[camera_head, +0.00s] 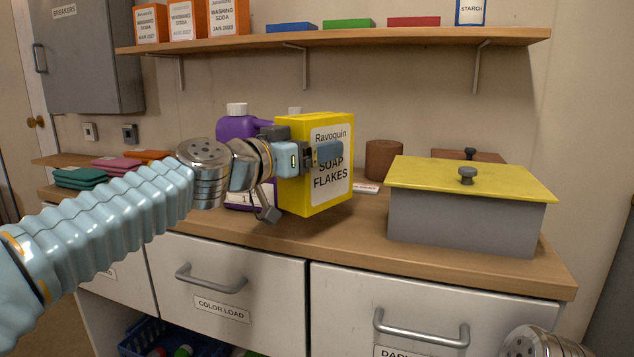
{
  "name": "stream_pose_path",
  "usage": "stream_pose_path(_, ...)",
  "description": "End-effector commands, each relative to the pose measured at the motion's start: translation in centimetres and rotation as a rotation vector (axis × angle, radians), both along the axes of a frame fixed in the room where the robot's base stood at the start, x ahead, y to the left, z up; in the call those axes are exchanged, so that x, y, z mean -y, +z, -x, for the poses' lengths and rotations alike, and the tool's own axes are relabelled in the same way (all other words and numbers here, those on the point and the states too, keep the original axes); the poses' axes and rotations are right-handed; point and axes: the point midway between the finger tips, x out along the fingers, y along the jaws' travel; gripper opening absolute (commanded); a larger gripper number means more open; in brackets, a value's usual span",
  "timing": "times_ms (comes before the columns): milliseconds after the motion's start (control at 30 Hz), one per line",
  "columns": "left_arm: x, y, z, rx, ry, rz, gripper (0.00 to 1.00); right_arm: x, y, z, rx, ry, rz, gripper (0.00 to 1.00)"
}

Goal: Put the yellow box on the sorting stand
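The yellow box (296,190), labelled Ravoquin Soap Flakes, is upright near the middle of the head view. My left gripper (322,153) comes in from the left and is shut on it, with a finger across the label. The box is over the wooden top of the drawer unit (345,238), which appears to be the sorting stand. I cannot tell whether its bottom touches the top. My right gripper is not in view; only a metal part of my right arm shows at the bottom right.
A grey bin with a yellow lid (420,177) stands on the right of the top. Folded cloths (80,177) lie at left. A shelf (350,38) runs above.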

Motion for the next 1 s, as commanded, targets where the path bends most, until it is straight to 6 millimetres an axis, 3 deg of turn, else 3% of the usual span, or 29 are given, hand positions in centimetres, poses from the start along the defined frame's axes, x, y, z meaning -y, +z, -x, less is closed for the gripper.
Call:
stream_pose_path(233,0.8,-2.0,-1.3,0.000,0.001,0.001,0.32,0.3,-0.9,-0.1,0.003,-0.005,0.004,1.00)
stream_pose_path(433,1.0,-5.1,-1.6,0.002,0.001,0.003,0.32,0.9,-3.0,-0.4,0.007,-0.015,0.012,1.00)
stream_pose_path(700,1.1,-5.3,-1.6,0.000,0.000,0.001,0.32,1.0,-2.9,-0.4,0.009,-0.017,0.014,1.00)
stream_pose_path(733,1.1,-5.4,-1.6,-0.002,0.000,-0.001,0.84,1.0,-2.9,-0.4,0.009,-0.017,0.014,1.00)
stream_pose_path(833,1.1,-5.4,-1.6,-0.001,0.000,0.000,0.99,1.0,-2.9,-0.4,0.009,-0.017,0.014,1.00)
stream_pose_path(1000,1.1,-5.3,-1.6,0.000,0.000,0.000,1.00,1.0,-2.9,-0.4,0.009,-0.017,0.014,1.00)
